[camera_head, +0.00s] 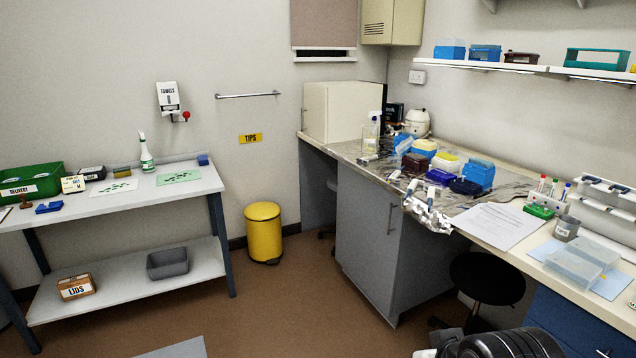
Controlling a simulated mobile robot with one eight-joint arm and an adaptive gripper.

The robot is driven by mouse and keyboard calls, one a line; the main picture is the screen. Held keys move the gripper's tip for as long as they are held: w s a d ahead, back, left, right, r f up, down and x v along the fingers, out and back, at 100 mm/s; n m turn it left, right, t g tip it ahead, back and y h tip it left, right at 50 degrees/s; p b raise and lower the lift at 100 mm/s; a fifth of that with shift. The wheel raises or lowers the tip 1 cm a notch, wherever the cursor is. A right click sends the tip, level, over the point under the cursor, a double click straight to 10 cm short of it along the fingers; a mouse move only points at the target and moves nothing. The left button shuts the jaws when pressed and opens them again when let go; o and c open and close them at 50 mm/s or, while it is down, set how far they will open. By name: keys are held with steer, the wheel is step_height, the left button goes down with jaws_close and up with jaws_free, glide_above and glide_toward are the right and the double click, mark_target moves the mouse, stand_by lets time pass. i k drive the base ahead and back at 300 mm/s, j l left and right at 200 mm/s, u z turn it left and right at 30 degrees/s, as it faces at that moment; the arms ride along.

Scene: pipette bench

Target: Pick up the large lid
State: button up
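I cannot pick out the large lid for certain. A brown box marked LIDS (76,287) stands on the lower shelf of the left table; what it holds does not show. A clear, pale plastic box or cover (575,264) sits on a blue sheet on the right bench. Small blue pieces (49,207) lie at the front of the left table, too small to identify. A dark rounded part, probably of my arm, shows at the bottom edge right of centre. No gripper fingertips can be made out.
The left table (110,203) carries a green delivery bin (30,183) and a spray bottle (146,153). A grey tub (167,264) is on its lower shelf. A yellow bin (263,232) and a black stool (487,280) stand on the floor. Open floor lies between table and bench.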

mark_target(575, 270)
steer(key=i+z, duration=0.2)
steer(key=i, duration=0.3)
steer(key=i+j+z, duration=0.15)
steer(key=i, duration=0.4)
steer(key=i+j+z, duration=0.2)
steer(key=i, duration=0.3)
steer(key=i+j+z, duration=0.2)
steer(key=i+j, duration=0.15)
steer(key=i, duration=0.15)
steer(key=z, duration=2.35)
steer(key=j+u, duration=0.1)
steer(key=u, duration=2.25)
